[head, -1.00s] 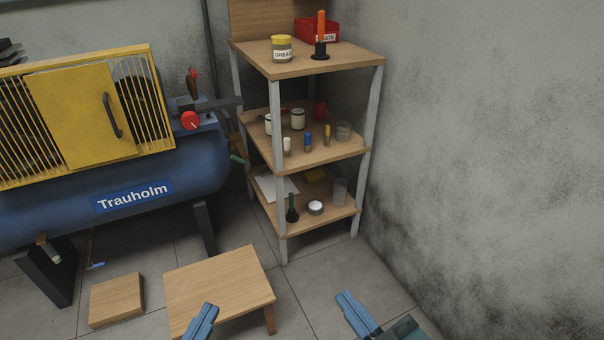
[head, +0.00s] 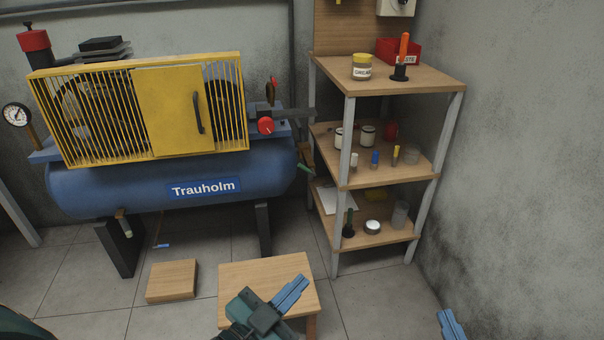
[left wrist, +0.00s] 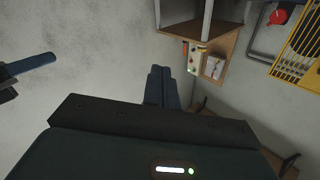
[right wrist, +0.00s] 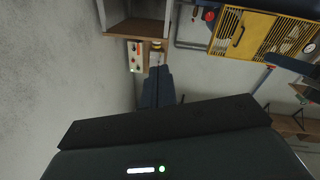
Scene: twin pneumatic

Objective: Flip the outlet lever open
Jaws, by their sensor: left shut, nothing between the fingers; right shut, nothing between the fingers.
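The blue Trauholm compressor (head: 120,190) stands at the back left in the head view. At its right end are a red round knob (head: 265,126), a dark upright lever with a red part (head: 272,90) and a small green-handled lever (head: 305,169) sticking out low. I cannot tell for sure which is the outlet lever. My left gripper (head: 295,285) is shut and empty, seen over the wooden stool, well apart from the compressor. My right gripper (head: 447,320) is shut and empty at the lower right, mostly out of frame.
A wooden shelf rack (head: 345,190) with jars and small items stands close right of the compressor, in the corner. A wooden stool (head: 245,272) and a low wooden block (head: 172,280) stand on the floor in front. A wall (head: 510,170) bounds the right side.

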